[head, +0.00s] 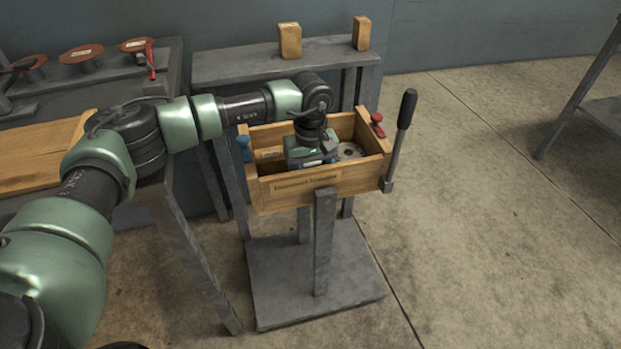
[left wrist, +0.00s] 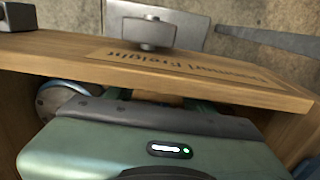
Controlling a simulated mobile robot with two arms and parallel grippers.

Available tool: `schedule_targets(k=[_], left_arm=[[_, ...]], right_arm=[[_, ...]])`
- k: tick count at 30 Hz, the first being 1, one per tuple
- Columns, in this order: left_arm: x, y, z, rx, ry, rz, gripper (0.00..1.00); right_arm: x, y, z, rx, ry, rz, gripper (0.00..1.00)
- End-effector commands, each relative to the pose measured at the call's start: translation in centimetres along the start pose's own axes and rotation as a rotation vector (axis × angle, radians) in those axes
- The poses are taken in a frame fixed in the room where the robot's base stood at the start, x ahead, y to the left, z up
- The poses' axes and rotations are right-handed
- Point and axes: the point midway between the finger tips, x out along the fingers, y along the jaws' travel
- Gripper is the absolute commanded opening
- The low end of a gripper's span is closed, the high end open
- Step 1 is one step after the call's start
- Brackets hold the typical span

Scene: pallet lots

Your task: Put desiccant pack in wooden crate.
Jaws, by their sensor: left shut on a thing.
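The wooden crate (head: 300,192) is an open box on a grey stand. Its labelled front wall also shows in the left wrist view (left wrist: 190,66). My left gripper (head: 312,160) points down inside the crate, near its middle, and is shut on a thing. The hand hides its fingertips and nearly all of what it holds, which I take to be the desiccant pack. In the left wrist view the hand's green body fills the lower part. My right gripper is in neither view.
A grey disc (head: 350,151) lies in the crate's right part, and a tan piece (head: 269,154) in its left part. A lever (head: 401,135) stands at the crate's right side. Behind is a bench (head: 240,65) with two wooden blocks. Open floor lies right.

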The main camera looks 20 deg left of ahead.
Motion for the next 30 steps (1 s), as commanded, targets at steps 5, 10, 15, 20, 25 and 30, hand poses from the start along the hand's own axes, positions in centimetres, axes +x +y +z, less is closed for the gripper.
schedule_targets(k=[5, 10, 15, 20, 25, 30], left_arm=[[0.1, 0.0, 0.0, 0.000, 0.000, 0.000, 0.75], [0.1, 0.0, 0.0, 0.000, 0.000, 0.000, 0.75], [0.0, 0.0, 0.0, 0.000, 0.000, 0.000, 0.75], [-1.6, 0.1, -0.1, 0.001, 0.002, 0.003, 0.75], [-5.3, 0.1, -0.1, 0.001, 0.003, 0.004, 0.75], [-8.8, 0.1, 0.0, 0.001, 0.002, 0.002, 0.75]], right_arm=[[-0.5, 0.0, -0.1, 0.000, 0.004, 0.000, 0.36], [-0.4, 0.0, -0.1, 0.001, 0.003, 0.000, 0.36], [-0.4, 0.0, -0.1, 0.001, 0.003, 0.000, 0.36], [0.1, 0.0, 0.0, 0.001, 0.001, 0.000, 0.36], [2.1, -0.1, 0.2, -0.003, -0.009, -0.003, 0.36], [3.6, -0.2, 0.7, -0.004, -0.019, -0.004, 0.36]])
